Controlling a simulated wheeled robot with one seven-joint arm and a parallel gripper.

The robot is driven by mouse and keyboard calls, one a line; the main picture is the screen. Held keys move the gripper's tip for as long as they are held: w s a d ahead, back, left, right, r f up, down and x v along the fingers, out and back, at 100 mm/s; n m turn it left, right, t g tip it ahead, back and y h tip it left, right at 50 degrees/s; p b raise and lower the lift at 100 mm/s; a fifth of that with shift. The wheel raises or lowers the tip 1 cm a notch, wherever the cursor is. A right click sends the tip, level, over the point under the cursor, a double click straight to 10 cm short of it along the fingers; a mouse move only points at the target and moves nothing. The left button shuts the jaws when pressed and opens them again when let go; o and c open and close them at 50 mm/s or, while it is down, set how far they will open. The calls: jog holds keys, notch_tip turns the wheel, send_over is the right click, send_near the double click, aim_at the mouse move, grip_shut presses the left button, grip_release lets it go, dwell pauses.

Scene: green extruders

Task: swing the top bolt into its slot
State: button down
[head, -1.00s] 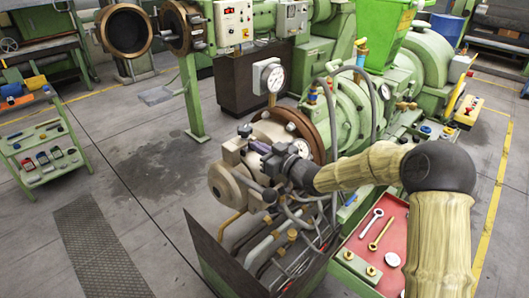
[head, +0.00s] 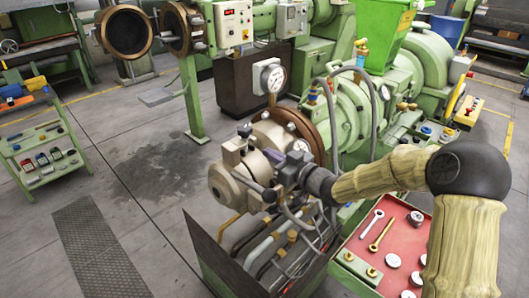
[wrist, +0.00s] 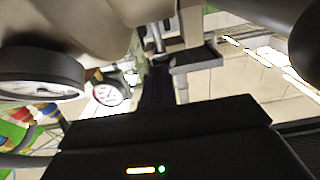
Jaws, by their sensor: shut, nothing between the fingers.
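The beige extruder head (head: 232,172) sits at the front of the green extruder barrel (head: 345,115), by a brown round flange (head: 295,122). A dark-ended bolt (head: 244,131) stands upright at the top of the head; I take it for the top bolt. Its slot cannot be made out. My gripper (head: 273,156) is shut and empty at the right side of the head, below and right of that bolt. I cannot tell whether it touches the head. In the wrist view my dark fingers (wrist: 157,88) point away below a pale, blurred surface, and no bolt is clearly identifiable.
A pressure gauge (head: 272,78) rises behind the head, with looping hoses (head: 372,105) to its right. A red tray (head: 365,235) with wrenches and round parts lies below my arm. A green tool cart (head: 45,150) stands left. Floor left of the head is clear.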

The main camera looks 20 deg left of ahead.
jog(key=shift+d, duration=0.1)
jog(key=v, duration=0.7)
dwell(0.5)
jog(key=s+d+f+m+t+h, duration=0.1)
jog(key=d+f+m+h, duration=0.25)
jog(key=d+h, duration=0.4)
jog(key=d+f+m+t+h, duration=0.1)
jog(key=d+f+m+h, duration=0.3)
jog(key=d, duration=0.7)
jog(key=s+d+f+m+g+h, duration=0.1)
jog(key=s+d+m+g+h, duration=0.1)
jog(key=s+d, duration=0.4)
jog(key=s+d+f+m+g+h, duration=0.1)
jog(key=s+d+m+g+h, duration=0.2)
jog(key=s, duration=0.9)
jog(key=d+m+g, duration=0.1)
jog(key=d, duration=0.2)
jog(key=shift+d, duration=0.4)
